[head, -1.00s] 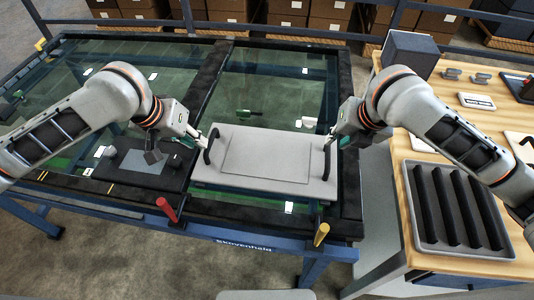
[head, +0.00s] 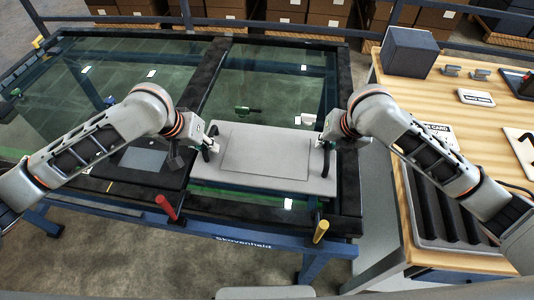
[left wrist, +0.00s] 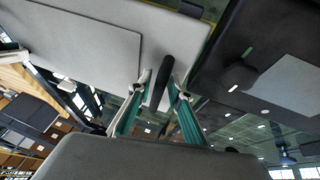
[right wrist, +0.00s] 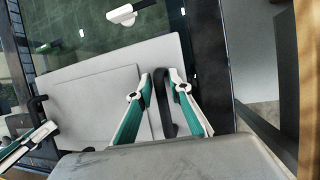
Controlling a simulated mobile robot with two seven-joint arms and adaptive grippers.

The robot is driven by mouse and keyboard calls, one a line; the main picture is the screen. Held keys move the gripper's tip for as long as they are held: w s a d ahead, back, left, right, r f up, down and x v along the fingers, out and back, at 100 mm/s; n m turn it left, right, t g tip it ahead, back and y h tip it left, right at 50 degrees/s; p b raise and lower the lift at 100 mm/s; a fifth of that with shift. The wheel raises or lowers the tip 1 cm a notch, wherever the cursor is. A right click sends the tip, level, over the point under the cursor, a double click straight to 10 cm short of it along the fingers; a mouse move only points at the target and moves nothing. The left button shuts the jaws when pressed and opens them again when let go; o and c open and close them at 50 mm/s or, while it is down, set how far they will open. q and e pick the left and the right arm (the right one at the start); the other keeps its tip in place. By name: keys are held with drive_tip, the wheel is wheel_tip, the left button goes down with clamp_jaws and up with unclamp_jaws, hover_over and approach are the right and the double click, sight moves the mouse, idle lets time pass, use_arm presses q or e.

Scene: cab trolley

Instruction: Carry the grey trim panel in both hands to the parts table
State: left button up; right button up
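The grey trim panel (head: 265,152) lies flat on the dark-framed glass table, with a black handle at each end. My left gripper (head: 209,142) is at the panel's left handle; in the left wrist view its open fingers stand either side of that black handle (left wrist: 161,80). My right gripper (head: 325,142) is at the right handle; in the right wrist view its open fingers straddle that handle (right wrist: 165,100). Gaps show between fingers and handles. The parts table (head: 390,190), with a wooden top, stands to the right.
The parts table holds a dark box (head: 409,52), a ribbed black tray (head: 432,215) partly behind my right arm, and small parts. A red post (head: 166,207) and a yellow post (head: 321,232) stand at the glass table's front edge. A dark plate (head: 140,163) lies left of the panel.

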use_arm(q)
clamp_jaws()
use_arm(e)
clamp_jaws()
use_arm(q)
drive_tip(key=shift+r, duration=0.15)
use_arm(e)
drive_tip(key=shift+r, duration=0.15)
